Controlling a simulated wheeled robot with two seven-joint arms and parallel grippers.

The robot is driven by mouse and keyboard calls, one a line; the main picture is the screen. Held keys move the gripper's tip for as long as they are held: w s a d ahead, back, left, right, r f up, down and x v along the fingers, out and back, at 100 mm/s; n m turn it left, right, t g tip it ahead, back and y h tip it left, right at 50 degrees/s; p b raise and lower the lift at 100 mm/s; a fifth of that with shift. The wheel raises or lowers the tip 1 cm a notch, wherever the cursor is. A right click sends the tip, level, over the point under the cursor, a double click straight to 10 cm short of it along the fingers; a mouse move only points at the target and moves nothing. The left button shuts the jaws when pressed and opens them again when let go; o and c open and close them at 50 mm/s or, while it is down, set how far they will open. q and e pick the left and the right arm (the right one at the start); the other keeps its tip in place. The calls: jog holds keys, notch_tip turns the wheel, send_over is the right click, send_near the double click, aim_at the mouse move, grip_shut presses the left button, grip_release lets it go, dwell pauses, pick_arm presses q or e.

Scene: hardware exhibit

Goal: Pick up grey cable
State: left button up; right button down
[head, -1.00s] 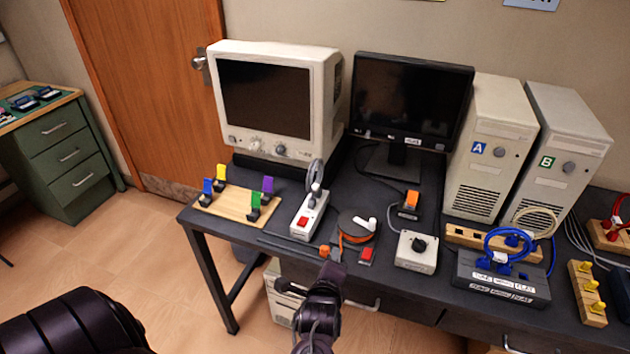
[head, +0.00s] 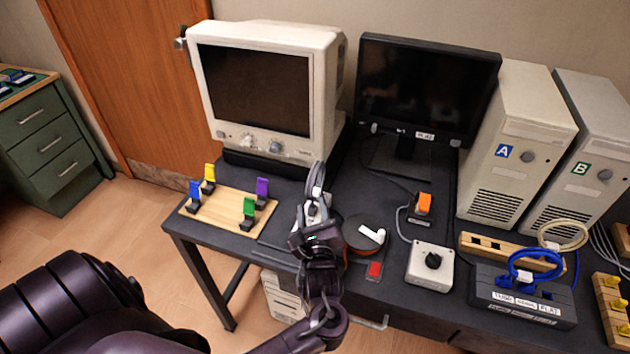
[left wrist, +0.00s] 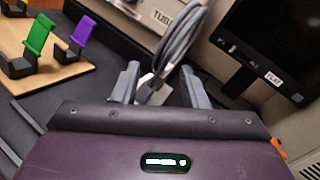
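The grey cable (head: 317,178) is a coiled loop standing up from a white power strip, in front of the old CRT monitor. It also shows in the left wrist view (left wrist: 180,45), with its pale plug (left wrist: 150,88) at the bottom. My left gripper (head: 313,212) is over the power strip, with its arm coming in from the bottom. In the left wrist view its two fingers stand apart on either side of the plug, with gaps visible. The gripper hides most of the power strip in the head view. My right gripper is not in view.
A wooden board (head: 228,214) with several coloured clips lies to the left. A dark round reel (head: 362,232) and a red button (head: 375,269) are close on the right. The CRT monitor (head: 262,90) and a flat monitor (head: 425,85) stand behind.

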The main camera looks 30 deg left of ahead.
aim_at(312, 202)
pick_arm(q)
jog(key=shift+x, duration=0.95)
jog(key=x, duration=0.3)
jog(key=shift+p, duration=0.4)
jog(key=shift+w+a, duration=0.2)
jog(key=shift+w, duration=0.1)
jog(key=shift+w+a, duration=0.1)
jog(key=c, duration=0.6)
grip_shut()
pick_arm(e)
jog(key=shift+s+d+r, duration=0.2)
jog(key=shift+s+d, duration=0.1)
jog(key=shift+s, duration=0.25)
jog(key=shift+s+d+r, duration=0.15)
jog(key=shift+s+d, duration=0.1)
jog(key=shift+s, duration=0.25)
